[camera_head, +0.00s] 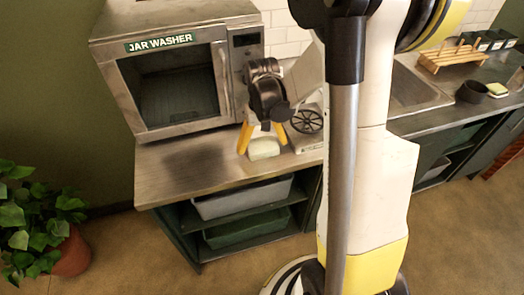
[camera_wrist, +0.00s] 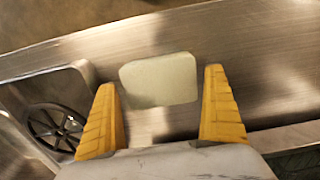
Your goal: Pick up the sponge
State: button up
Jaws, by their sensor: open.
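The sponge (camera_head: 264,148) is a pale green-white block with rounded corners, lying on the steel counter (camera_head: 185,170) in front of the jar washer. My gripper (camera_head: 262,143) has yellow fingers and hangs low over the counter, around or just above the sponge. In the wrist view the sponge (camera_wrist: 159,80) lies between and a little beyond the two open yellow fingertips of my gripper (camera_wrist: 160,80). Gaps show between the sponge and both fingers, so they look apart from it. Whether the fingertips are at the sponge's height I cannot tell.
The jar washer (camera_head: 170,88) stands behind and left on the counter. A dark spoked wheel (camera_head: 307,121) is close right of the sponge; it also shows in the wrist view (camera_wrist: 55,127). Further right are a sink (camera_head: 412,92), a dark bowl (camera_head: 471,91) and a wooden rack (camera_head: 452,59).

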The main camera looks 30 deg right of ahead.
aim_at(263, 144)
jog(key=shift+f, duration=0.1)
jog(key=c, duration=0.7)
jog(key=shift+o, duration=0.2)
jog(key=shift+r, duration=0.4)
notch_tip(263, 144, up, 4)
jog(key=shift+s+r+p, duration=0.1)
jog(key=shift+p, duration=1.15)
jog(key=s+d+r+p, duration=0.3)
jog(key=s+d+r, duration=0.3)
jog(key=d, duration=0.4)
jog(key=shift+c, duration=0.4)
